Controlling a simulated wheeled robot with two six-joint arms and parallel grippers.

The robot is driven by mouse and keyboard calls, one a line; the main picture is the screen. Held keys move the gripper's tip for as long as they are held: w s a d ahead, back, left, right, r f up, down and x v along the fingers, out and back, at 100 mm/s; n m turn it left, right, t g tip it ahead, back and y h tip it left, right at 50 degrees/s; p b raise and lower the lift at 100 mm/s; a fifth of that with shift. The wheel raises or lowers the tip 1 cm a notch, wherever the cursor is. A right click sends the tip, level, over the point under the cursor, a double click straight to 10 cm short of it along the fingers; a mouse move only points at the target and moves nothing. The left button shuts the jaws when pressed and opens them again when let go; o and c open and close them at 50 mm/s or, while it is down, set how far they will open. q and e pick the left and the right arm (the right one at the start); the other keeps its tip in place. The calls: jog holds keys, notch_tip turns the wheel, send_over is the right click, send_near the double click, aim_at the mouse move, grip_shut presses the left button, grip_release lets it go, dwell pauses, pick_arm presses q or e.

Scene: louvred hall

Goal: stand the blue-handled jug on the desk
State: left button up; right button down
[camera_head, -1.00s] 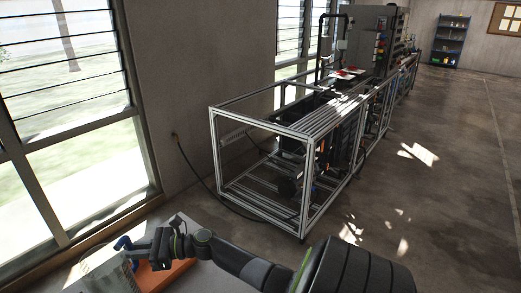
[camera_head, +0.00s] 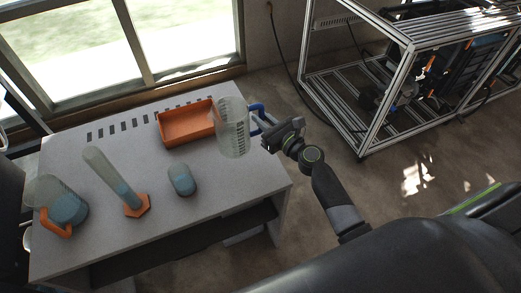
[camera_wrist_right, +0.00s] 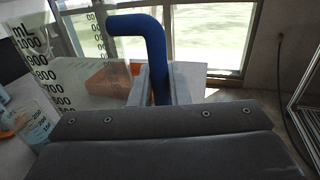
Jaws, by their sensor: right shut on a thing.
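The clear jug (camera_head: 232,138) with a blue handle (camera_head: 257,112) is upright over the right end of the light grey desk (camera_head: 215,195). My right gripper (camera_head: 266,136) is shut on the handle, on the jug's right side. In the right wrist view the handle (camera_wrist_right: 150,45) stands between the fingers (camera_wrist_right: 160,85), and the jug's black mL scale (camera_wrist_right: 38,70) is at the left. I cannot tell whether the jug's base touches the desk. My left gripper is not in view.
An orange tray (camera_head: 188,138) is just left of the jug. The desk's front right is bare. A metal frame (camera_head: 410,48) stands at the right.

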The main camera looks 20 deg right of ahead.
jog(key=f+b, duration=0.1)
jog(key=f, duration=0.1)
jog(key=f+b, duration=0.1)
jog(key=f, duration=0.1)
jog(key=shift+w+a+f, duration=0.1)
jog(key=shift+a+f, duration=0.1)
jog(key=shift+f, duration=0.1)
jog(key=shift+d+f+b, duration=0.1)
jog(key=shift+f+b, duration=1.35)
jog(key=shift+f, duration=0.55)
jog(key=shift+f, duration=0.15)
jog(key=c, duration=1.4)
grip_release()
